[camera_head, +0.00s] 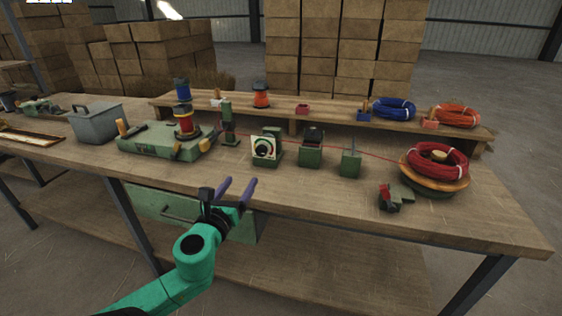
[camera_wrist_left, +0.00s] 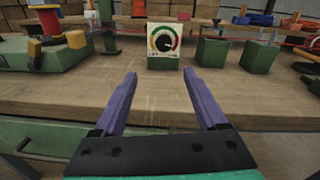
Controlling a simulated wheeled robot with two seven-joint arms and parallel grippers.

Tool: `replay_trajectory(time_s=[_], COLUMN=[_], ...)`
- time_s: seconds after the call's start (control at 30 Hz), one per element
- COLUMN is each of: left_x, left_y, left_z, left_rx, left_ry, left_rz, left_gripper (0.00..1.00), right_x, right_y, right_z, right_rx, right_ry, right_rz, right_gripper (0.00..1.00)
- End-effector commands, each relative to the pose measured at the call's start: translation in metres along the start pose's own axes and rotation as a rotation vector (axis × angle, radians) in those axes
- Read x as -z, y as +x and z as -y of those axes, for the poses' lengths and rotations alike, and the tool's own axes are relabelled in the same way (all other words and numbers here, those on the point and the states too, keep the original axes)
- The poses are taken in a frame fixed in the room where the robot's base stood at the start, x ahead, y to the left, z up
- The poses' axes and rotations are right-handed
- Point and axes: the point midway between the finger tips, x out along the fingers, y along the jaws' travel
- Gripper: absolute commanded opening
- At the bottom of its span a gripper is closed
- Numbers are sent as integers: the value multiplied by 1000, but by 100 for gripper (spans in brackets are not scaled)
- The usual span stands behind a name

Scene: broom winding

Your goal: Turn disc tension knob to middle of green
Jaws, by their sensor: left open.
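The disc tension knob (camera_head: 265,152) is a dark dial on a white square face with a coloured arc, on a small green block (camera_head: 267,162) on the bench. In the left wrist view the dial face (camera_wrist_left: 164,40) shows green, orange and red parts, and the knob (camera_wrist_left: 164,42) sits at its middle. Its pointer is too small to read surely. My left gripper (camera_head: 237,186) is open and empty, with purple fingers apart, at the bench's front edge. In the left wrist view its fingers (camera_wrist_left: 158,88) point toward the dial, with bare wood between. My right gripper is out of view.
Left of the dial is a green winding machine (camera_head: 160,143) with a spool. Right are green blocks (camera_head: 311,152) and a red coil (camera_head: 437,160) on a round stand. A red strand runs behind. The wood (camera_head: 310,195) in front of the dial is clear.

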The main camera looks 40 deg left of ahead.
Motion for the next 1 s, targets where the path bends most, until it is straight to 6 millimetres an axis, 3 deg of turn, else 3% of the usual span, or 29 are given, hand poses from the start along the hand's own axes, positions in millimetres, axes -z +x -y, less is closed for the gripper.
replay_trajectory(time_s=[0.07,0.17,0.5,0.7,1.0], left_x=[-5,-6,-8,-8,-6], left_y=[3,14,91,126,147], left_z=[8,10,12,12,14], left_rx=[42,50,43,39,42], left_ry=[105,119,116,109,109], left_rz=[17,21,24,20,15], left_gripper=[74,74,74,74,74], right_x=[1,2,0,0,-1], right_y=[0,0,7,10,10], right_z=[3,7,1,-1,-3], right_rx=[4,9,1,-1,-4], right_ry=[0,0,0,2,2], right_rz=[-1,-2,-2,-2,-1], right_gripper=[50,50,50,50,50])
